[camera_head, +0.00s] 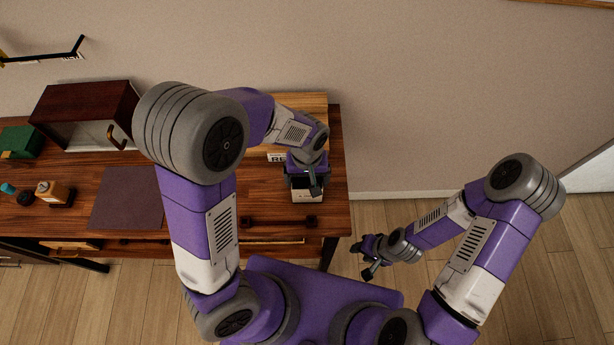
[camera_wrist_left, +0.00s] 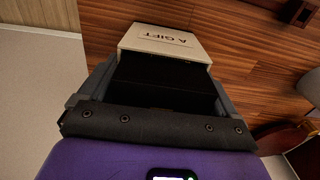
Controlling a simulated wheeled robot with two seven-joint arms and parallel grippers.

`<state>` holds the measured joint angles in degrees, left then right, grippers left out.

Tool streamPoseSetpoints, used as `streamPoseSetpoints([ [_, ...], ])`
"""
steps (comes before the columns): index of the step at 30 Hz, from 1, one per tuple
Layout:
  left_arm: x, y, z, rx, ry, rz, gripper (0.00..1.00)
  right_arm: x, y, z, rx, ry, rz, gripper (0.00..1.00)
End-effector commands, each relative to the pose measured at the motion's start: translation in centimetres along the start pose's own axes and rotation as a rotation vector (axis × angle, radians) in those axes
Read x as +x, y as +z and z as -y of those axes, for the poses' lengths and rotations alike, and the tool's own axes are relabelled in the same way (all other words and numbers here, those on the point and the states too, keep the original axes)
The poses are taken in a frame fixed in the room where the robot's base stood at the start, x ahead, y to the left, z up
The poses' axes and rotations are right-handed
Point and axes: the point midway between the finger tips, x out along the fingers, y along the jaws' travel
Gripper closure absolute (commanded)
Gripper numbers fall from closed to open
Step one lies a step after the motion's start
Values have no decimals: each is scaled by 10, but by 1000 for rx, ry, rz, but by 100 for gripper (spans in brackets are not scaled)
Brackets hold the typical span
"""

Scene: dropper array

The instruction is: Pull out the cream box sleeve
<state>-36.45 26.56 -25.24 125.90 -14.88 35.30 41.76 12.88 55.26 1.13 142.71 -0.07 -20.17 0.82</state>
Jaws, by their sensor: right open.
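The cream box (camera_wrist_left: 165,42) carries the printed words "A GIFT" and lies at the far end of my left gripper in the left wrist view. A black part (camera_wrist_left: 160,80) shows at its near side, between my fingers. In the head view, the cream box (camera_head: 307,195) shows just below my left gripper (camera_head: 305,182), near the table's right end. The fingers of my left gripper (camera_wrist_left: 158,85) lie close along both sides of the black part and appear shut on it; the contact is partly hidden. My right gripper (camera_head: 370,260) is open and empty, off the table over the floor.
The wooden table (camera_head: 130,215) bears a dark mat (camera_head: 125,198), a brown cabinet (camera_head: 85,115), a green box (camera_head: 20,142) and small bottles (camera_head: 48,192) at the left. A light wooden block (camera_head: 300,103) stands behind my left wrist. Drawer handles (camera_head: 280,221) line the front edge.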

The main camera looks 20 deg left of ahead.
Motion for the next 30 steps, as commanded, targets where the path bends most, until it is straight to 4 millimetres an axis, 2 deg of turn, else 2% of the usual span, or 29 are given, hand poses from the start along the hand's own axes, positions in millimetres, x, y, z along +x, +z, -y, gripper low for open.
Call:
streamPoseSetpoints([
  [1,0,0,0,0,0,0,20,0,0,0,0,0,0,57],
  [5,0,0,0,0,0,0,40,0,0,0,0,0,0,57],
  [6,0,0,0,0,0,0,41,0,0,0,0,0,0,57],
  [30,-13,0,0,0,0,0,41,-11,0,4,0,0,0,57],
])
